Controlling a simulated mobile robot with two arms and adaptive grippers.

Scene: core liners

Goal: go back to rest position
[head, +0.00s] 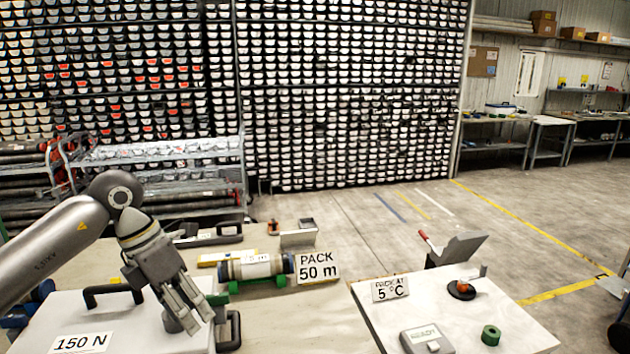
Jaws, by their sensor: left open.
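My left gripper (190,318) comes in from the left on a grey arm and points down and to the right. Its fingers are open, with nothing visible between them. It hangs over the right part of a white box or lid labelled "150 N" (132,328); I cannot tell whether it touches the dark round part below it. A cylindrical core liner (256,267) with dark ends lies on green supports beyond the gripper, beside a "PACK 50 m" sign (318,267). My right gripper is not in view.
A white table (450,310) at right holds a "5 °C" sign (390,288), a grey device (426,338), a green ring (490,335) and a red-and-black item (461,289). A tube rack (160,165) stands behind. Open floor (440,215) lies at the back right.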

